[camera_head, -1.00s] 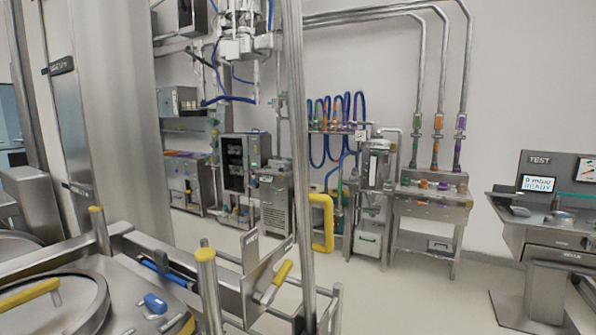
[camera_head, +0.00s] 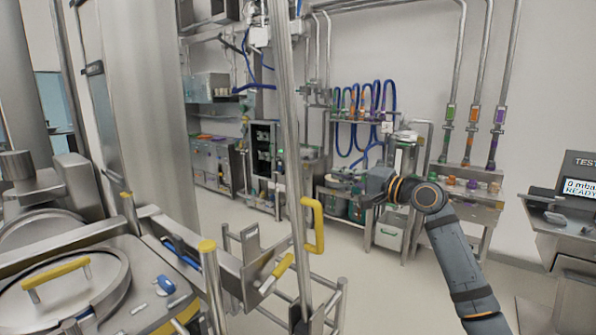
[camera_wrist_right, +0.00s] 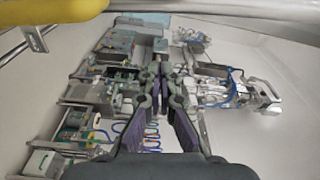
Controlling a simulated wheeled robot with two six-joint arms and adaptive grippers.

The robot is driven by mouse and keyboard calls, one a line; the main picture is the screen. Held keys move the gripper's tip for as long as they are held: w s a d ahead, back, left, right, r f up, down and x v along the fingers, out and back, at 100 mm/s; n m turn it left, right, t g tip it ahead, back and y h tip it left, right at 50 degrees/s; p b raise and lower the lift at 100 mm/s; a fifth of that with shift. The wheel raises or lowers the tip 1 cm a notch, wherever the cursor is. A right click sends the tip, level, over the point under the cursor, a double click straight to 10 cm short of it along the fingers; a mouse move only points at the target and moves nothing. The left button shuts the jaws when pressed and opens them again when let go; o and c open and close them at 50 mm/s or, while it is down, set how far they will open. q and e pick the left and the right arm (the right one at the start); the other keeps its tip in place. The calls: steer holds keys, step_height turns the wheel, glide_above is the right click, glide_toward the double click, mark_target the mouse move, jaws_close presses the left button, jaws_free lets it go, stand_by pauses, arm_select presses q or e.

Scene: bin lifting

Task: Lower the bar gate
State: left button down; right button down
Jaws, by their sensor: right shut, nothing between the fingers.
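The bar gate looks to be the long steel bar (camera_head: 290,130), standing nearly upright and leaning slightly, with a yellow U-shaped handle (camera_head: 319,228) on its right side. Its lower end runs down to the bottom of the head view. My right gripper (camera_head: 340,180) is shut and empty, just right of the bar and above the handle in the picture, apart from both. In the right wrist view its fingers (camera_wrist_right: 158,72) are together with nothing between them. A yellow piece (camera_wrist_right: 45,9), probably the handle, fills that view's top left corner. My left gripper is not in view.
A steel vessel with a round lid and yellow handle (camera_head: 58,272) stands at lower left. A yellow-capped post (camera_head: 208,265) and a low steel frame (camera_head: 238,290) stand close to the bar. Wall racks are behind; a test console (camera_head: 565,215) is right. Open floor lies between.

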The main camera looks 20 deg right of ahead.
steer(key=p+x, duration=0.6)
steer(key=x, duration=0.4)
steer(key=s+a+p, duration=0.1)
steer(key=s+a+f, duration=0.1)
steer(key=shift+s+a+p, duration=0.3)
steer(key=shift+a+p, duration=0.05)
steer(key=shift+a, duration=0.05)
